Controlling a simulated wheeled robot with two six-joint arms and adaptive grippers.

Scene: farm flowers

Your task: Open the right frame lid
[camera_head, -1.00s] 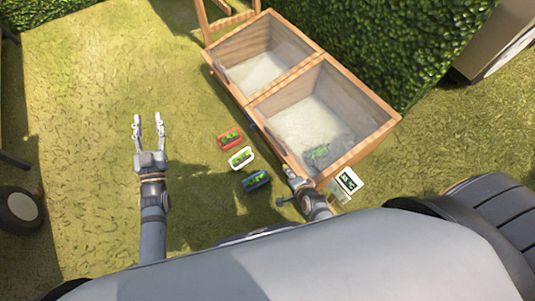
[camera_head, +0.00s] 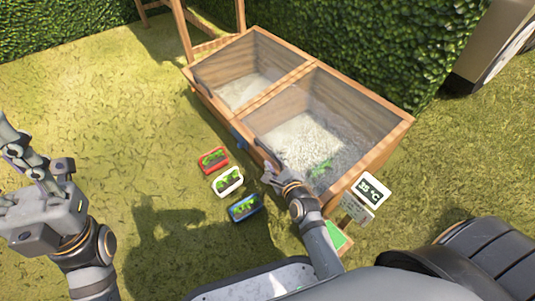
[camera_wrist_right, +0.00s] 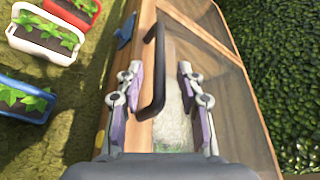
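The wooden cold frame (camera_head: 268,95) has two glazed halves. The right frame lid (camera_head: 345,97) lies down over the right half, with gravel and a green plant visible through it. Its black bar handle (camera_wrist_right: 153,72) stands up from the front rail in the right wrist view. My right gripper (camera_wrist_right: 158,85) is open, with one finger on each side of the handle and gaps on both sides. In the head view my right gripper (camera_head: 272,176) is at the front edge of the right half. My left gripper (camera_head: 30,165) is raised at the left edge, fingers apart and partly cut off.
Red (camera_head: 213,160), white (camera_head: 228,181) and blue (camera_head: 244,207) planters stand on the grass left of my right arm. A hedge (camera_head: 380,45) is close behind. Open grass lies left.

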